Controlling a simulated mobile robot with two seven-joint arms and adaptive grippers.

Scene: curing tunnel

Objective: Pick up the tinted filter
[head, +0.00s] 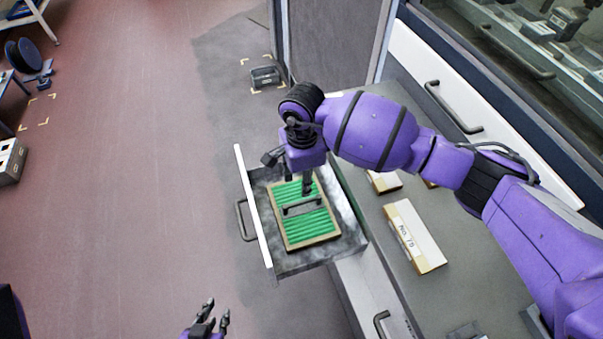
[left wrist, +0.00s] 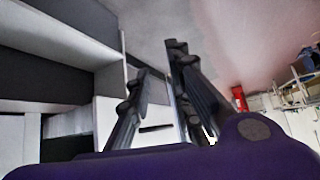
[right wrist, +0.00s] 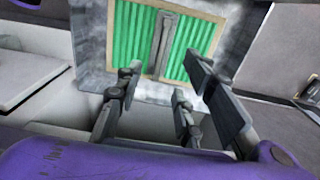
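The tinted filter (head: 310,227) is a flat panel with green pleats, a tan frame and a dark bar handle (head: 303,206) across its middle. It lies in an open drawer (head: 253,206). My right gripper (head: 288,174) is over the far end of the filter, fingers apart and empty. In the right wrist view the filter (right wrist: 132,38) and its handle (right wrist: 164,45) show ahead, beyond the spread fingers (right wrist: 165,85). My left gripper (head: 213,316) is open and empty at the bottom of the head view, well away from the drawer; its spread fingers (left wrist: 160,85) show in the left wrist view.
The grey worktop right of the drawer holds a box labelled No. 79 (head: 413,237) and another small box (head: 383,182). A small dark container (head: 265,76) stands on the floor beyond the drawer. The reddish floor (head: 120,180) on the left is mostly clear.

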